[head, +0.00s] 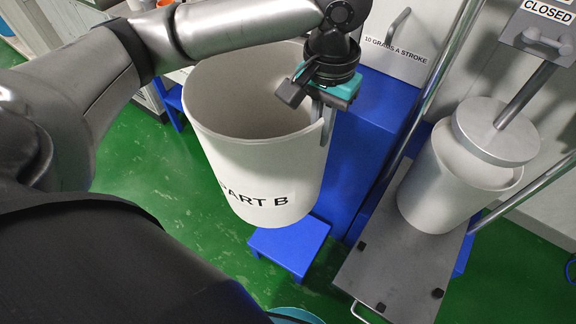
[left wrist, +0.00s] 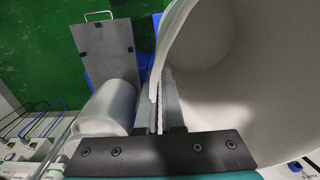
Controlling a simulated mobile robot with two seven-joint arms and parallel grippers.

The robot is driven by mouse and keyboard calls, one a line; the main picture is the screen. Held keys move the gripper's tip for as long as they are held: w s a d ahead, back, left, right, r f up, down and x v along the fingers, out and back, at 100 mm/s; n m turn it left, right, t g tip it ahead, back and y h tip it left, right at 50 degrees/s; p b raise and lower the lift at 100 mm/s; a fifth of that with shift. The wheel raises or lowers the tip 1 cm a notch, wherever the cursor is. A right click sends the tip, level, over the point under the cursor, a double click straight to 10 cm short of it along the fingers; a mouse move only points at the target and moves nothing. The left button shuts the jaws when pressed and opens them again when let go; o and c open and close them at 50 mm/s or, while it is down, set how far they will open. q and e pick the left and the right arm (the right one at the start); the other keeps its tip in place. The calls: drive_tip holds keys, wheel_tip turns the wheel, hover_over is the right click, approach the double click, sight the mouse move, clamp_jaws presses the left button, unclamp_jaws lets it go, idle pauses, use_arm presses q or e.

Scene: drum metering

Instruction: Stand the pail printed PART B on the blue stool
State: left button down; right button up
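The white pail printed PART B (head: 262,185) hangs upright, or nearly so, in the middle of the head view. Its print is partly turned away, so "ART B" reads clearly. My left gripper (head: 327,122) is shut on the pail's right rim; in the left wrist view the fingers (left wrist: 172,105) pinch the wall of the pail (left wrist: 235,115). The pail looks empty. The blue stool (head: 292,244) shows below the pail's base, which hides its back part. I cannot tell whether the base touches the stool top. My right gripper is not in view.
Right of the pail stands a blue cabinet (head: 352,150). Beyond it, another white drum (head: 432,192) stands under a round plunger plate (head: 496,132) on a grey platform (head: 385,270) between metal rails. A light-blue rim (head: 297,314) shows at the bottom edge. Green floor left is open.

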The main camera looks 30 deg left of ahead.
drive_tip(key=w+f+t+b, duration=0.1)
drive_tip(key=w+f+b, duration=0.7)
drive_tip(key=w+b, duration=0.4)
use_arm(q)
wheel_tip(320, 180, down, 50)
drive_tip(key=w+d+m+b, duration=0.2)
drive_tip(key=m+b, duration=0.1)
drive_tip(key=b, duration=0.8)
drive_tip(key=shift+w+f, duration=0.15)
drive_tip(key=shift+w, duration=0.2)
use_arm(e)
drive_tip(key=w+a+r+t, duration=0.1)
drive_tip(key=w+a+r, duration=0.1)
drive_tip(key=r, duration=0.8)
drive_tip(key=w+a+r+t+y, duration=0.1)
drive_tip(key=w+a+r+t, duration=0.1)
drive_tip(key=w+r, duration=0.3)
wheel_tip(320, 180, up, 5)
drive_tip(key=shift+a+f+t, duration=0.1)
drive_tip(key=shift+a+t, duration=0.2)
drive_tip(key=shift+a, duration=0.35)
use_arm(q)
drive_tip(key=shift+f, duration=0.1)
